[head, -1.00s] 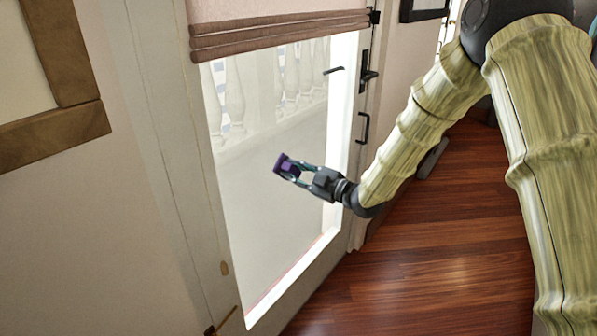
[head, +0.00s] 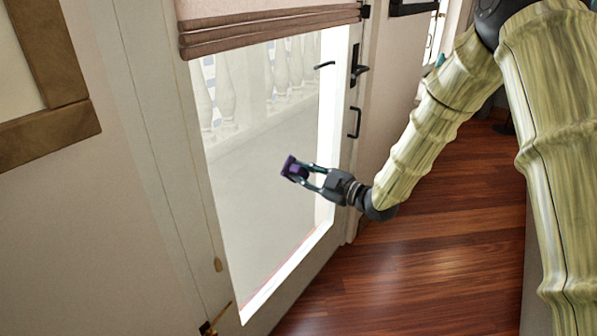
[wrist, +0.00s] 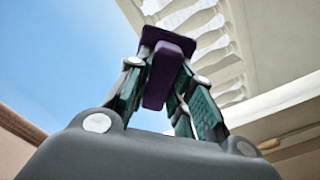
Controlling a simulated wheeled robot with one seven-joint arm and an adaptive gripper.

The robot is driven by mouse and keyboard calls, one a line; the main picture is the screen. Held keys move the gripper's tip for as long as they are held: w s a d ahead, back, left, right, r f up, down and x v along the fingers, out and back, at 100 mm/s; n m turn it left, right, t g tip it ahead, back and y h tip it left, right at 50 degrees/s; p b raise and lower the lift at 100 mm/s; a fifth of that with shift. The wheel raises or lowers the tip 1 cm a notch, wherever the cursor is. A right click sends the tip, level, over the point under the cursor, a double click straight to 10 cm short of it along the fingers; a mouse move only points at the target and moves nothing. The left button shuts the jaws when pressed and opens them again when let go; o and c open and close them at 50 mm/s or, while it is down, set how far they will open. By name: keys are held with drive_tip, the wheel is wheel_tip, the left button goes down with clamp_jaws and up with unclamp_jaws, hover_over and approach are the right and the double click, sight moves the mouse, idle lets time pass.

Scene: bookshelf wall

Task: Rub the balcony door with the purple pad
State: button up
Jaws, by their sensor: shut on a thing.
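The balcony door (head: 338,150) stands at the middle left in the head view, with a white frame and a large glass pane (head: 240,190). My gripper (head: 299,171) is in front of the pane, shut on the purple pad (head: 289,167). The pad faces left, toward the glass. In the wrist view the purple pad (wrist: 168,45) sits between the two fingers, its wide plate beyond the fingertips. I cannot tell whether the pad touches the glass.
A folded fabric blind (head: 270,27) covers the top of the pane. Dark door handles (head: 357,72) are on the right side of the frame. A wooden picture frame (head: 45,135) hangs at left. Wooden floor (head: 420,260) lies clear at lower right. A balustrade (head: 228,90) shows through the glass.

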idle(0.3)
drive_tip(key=shift+v, duration=1.45)
drive_tip(key=shift+r, duration=0.1)
